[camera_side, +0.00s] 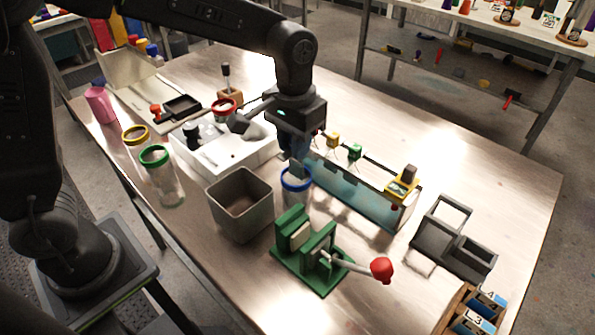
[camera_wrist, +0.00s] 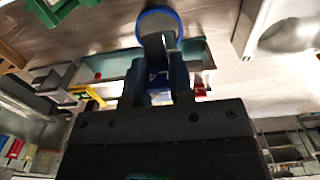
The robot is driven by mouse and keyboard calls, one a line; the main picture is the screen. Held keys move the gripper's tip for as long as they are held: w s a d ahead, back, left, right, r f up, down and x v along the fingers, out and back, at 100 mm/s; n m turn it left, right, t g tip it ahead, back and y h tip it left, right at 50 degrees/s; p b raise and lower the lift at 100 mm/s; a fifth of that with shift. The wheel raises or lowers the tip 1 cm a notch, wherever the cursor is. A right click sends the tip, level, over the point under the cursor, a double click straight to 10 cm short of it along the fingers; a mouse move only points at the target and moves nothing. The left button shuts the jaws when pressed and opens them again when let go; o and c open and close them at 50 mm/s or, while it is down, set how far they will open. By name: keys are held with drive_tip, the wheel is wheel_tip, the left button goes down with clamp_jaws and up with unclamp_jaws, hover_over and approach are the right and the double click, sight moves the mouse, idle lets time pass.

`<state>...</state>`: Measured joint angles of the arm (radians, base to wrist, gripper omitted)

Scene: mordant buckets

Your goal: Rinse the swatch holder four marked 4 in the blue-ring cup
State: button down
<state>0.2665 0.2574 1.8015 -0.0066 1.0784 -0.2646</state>
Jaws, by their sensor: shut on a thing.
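My gripper (camera_side: 294,150) is shut on a dark blue swatch holder (camera_wrist: 161,72), whose face shows a 4 in the wrist view. A grey swatch (camera_side: 297,168) sticks out from the holder's lower end. The blue-ring cup (camera_side: 298,185) is a clear cup standing on the table right below my gripper; its blue rim also shows in the wrist view (camera_wrist: 178,20). The swatch's tip overlaps the ring in both views. I cannot tell whether the tip is inside the cup or just above it. The holder is mostly hidden by my gripper in the side view.
A grey square bin (camera_side: 240,205) stands left of the cup, a green press (camera_side: 308,255) with a red-knobbed lever in front. A glass tank (camera_side: 350,190) of teal liquid is close on the right. A white sink (camera_side: 215,155) lies behind left. A green-ring cup (camera_side: 160,175) stands farther left.

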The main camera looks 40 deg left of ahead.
drive_tip(key=shift+r, duration=1.55)
drive_tip(key=shift+r, duration=0.1)
